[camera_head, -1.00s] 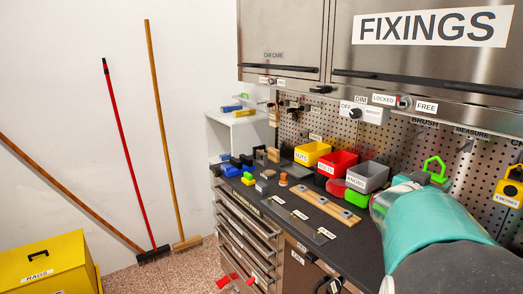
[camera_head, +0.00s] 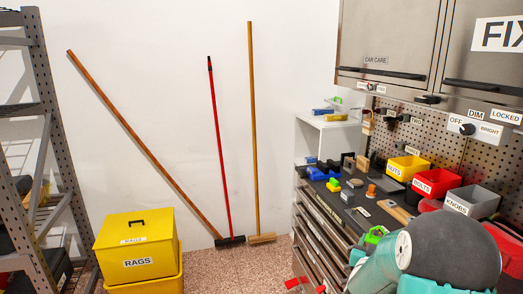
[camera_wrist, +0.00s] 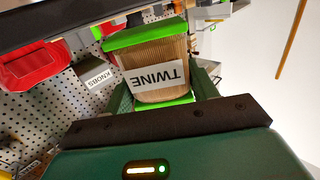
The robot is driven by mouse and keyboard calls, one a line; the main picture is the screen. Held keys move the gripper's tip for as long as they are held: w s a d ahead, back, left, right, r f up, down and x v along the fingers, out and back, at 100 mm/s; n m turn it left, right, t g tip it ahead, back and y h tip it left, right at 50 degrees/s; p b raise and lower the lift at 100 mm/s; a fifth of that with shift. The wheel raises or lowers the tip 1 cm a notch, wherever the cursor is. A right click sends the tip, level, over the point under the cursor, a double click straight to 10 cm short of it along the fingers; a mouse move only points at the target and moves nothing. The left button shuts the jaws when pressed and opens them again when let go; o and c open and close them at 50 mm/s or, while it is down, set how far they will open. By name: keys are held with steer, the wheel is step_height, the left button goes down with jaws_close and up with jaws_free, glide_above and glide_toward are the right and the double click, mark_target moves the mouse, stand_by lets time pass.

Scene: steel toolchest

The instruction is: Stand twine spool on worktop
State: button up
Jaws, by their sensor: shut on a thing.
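The twine spool (camera_wrist: 160,52) has a tan ribbed body, bright green end plates and a white TWINE label, which reads upside down in the wrist view. My gripper (camera_wrist: 163,88) is shut on it, with a dark green finger at each side. In the head view a bright green part (camera_head: 375,235), likely the spool, shows beside my arm at the worktop's near end. My arm hides most of it there. The dark worktop (camera_head: 338,204) runs along the pegboard. I cannot tell whether the spool touches it.
Yellow (camera_head: 408,168), red (camera_head: 436,184) and grey KNOBS (camera_head: 472,202) bins stand along the back of the worktop. Several small blocks crowd its far end. A yellow RAGS box (camera_head: 137,250), brooms (camera_head: 230,150) and a metal shelf rack (camera_head: 60,140) stand to the left.

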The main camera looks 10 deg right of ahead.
steer(key=a+f+n+t+y, duration=0.1)
steer(key=a+f+n+y, duration=0.1)
steer(key=a+f, duration=0.3)
steer(key=w+a+f+n+t+y, duration=0.1)
steer(key=a+f+n+y, duration=0.2)
steer(key=a, duration=1)
steer(key=a+f+n+t+y, duration=0.1)
steer(key=a+f+n+y, duration=0.1)
steer(key=a+f+y, duration=0.4)
steer(key=a+f, duration=0.2)
steer(key=a, duration=0.1)
steer(key=shift+w+a+n+t, duration=0.15)
steer(key=shift+a+n+t, duration=0.15)
steer(key=shift+t, duration=0.1)
